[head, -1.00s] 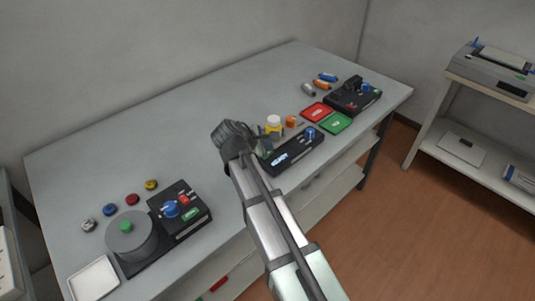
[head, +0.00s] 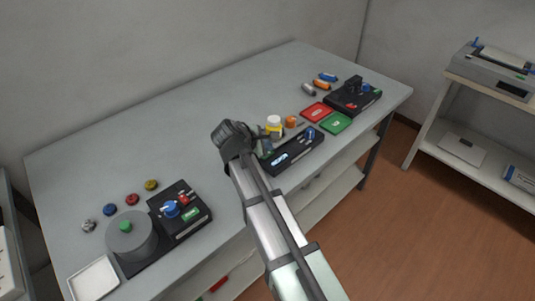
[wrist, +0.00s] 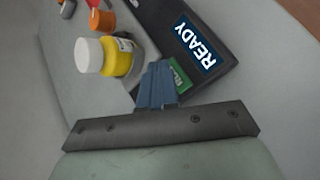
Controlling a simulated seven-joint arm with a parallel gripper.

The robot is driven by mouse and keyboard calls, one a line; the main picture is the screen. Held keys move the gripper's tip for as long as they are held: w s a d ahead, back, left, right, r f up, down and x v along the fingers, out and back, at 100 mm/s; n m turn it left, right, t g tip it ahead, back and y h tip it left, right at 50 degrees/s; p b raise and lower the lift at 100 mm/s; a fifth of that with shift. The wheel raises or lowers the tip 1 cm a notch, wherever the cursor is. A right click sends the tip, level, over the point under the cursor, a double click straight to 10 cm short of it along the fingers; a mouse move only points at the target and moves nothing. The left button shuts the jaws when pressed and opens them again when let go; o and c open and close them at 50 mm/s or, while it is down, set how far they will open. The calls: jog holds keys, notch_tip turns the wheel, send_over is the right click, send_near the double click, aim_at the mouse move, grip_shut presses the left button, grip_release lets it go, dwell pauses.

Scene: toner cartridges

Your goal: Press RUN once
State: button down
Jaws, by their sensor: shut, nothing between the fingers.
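A black device (head: 294,155) in the middle of the table has a lit display reading READY (wrist: 195,44). In the wrist view, a green button (wrist: 179,76) sits on this device beside the display; its label is partly covered by my fingers, so I cannot read it whole. My gripper (wrist: 158,70) is shut and empty, its bluish fingertips beside the green button in the picture. I cannot tell whether they touch it. In the head view my wrist stands just left of the device and its fingers are hard to make out.
A yellow bottle with a white cap (wrist: 104,56) and an orange piece (wrist: 102,20) stand close to my fingers. Red (head: 316,110) and green (head: 336,123) trays lie beyond the device. Another black unit with a grey turntable (head: 131,237) is at the left. The table's back is clear.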

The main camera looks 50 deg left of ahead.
jog(key=shift+f, duration=0.25)
dwell(0.7)
jog(key=shift+f, duration=0.2)
